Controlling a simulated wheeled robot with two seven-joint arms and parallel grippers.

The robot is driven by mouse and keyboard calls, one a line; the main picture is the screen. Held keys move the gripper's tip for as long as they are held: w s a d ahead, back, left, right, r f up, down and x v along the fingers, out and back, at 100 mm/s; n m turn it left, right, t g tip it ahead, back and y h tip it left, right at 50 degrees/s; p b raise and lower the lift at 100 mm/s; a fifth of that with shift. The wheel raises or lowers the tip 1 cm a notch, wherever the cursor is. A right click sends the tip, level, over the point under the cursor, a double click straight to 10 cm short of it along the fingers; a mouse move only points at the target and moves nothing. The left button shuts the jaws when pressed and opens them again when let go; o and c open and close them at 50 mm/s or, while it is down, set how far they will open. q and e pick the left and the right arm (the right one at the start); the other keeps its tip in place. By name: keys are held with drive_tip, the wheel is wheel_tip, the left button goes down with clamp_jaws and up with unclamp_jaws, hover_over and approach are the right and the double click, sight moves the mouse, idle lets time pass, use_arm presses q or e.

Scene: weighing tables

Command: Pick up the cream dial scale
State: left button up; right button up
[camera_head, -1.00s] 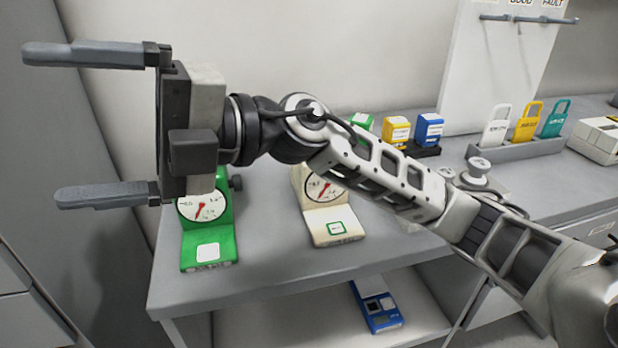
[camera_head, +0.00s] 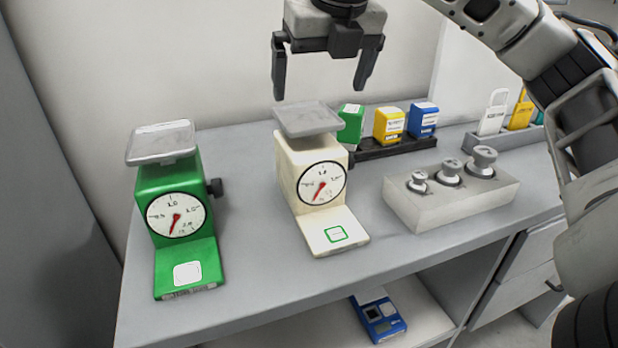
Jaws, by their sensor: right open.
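The cream dial scale (camera_head: 303,172) stands upright on the grey table, with a grey square pan (camera_head: 308,119) on top, a round white dial with a red needle, and a green-framed label on its front foot. My right gripper (camera_head: 320,92) is open and empty, fingers pointing down, above and apart from the scale's pan in the picture. My left gripper is not in view.
A green dial scale (camera_head: 165,186) stands to the left. Right of the cream scale is a block (camera_head: 452,198) with several weights. Behind are green, yellow and blue boxes in a black rack (camera_head: 385,150). A blue device (camera_head: 380,318) lies on the lower shelf.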

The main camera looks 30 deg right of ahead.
sight(309, 121)
drive_tip(key=x, duration=1)
drive_tip(key=shift+w+a+f+p, duration=0.1)
drive_tip(key=shift+w+a+p, duration=0.05)
drive_tip(key=shift+a+p, duration=0.2)
drive_tip(key=c, duration=1.8)
drive_tip(key=shift+c, duration=0.7)
drive_tip(key=shift+r, duration=0.2)
